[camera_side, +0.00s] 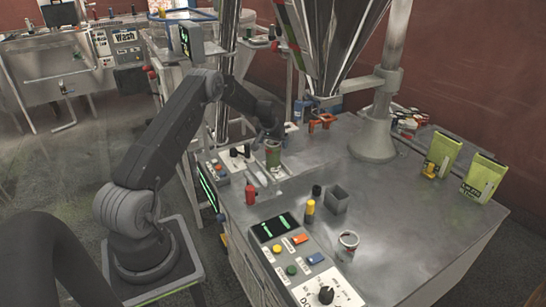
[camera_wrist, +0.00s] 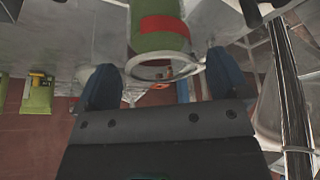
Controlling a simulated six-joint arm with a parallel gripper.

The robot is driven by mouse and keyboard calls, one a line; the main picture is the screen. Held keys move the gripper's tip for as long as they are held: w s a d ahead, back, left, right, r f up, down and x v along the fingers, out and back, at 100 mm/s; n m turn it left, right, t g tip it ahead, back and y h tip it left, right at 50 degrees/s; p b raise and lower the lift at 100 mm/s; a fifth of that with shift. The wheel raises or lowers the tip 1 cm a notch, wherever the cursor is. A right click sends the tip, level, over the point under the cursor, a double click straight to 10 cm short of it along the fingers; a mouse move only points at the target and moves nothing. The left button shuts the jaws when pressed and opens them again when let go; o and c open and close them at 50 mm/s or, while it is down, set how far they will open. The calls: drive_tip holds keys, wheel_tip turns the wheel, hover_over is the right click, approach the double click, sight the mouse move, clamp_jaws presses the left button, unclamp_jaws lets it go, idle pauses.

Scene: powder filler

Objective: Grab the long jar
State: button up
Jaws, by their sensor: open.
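The long jar (camera_side: 273,155) is green with a red band and stands upright on the metal work table (camera_side: 320,160), near its left side. In the wrist view the jar (camera_wrist: 160,40) shows its round open rim facing me. My gripper (camera_side: 271,132) is just above the jar's top in the side view. In the wrist view my gripper (camera_wrist: 163,70) is open, with one dark blue finger on each side of the jar's rim. Gaps show between the fingers and the jar, so it is not held.
A short open can (camera_side: 347,242) stands near the table's front. A grey square cup (camera_side: 337,199) and a yellow-and-black bottle (camera_side: 310,209) stand mid-table. Green pouches (camera_side: 484,178) stand at the right. The metal hopper (camera_side: 335,45) and its post (camera_side: 377,125) rise behind.

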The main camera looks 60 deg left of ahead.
drive_tip(key=shift+w+a+f, duration=0.15)
drive_tip(key=shift+w+f, duration=0.05)
drive_tip(key=shift+f, duration=0.45)
drive_tip(key=shift+c, duration=0.2)
drive_tip(key=c, duration=1.4)
drive_tip(key=shift+r, duration=0.1)
drive_tip(key=shift+c, duration=0.2)
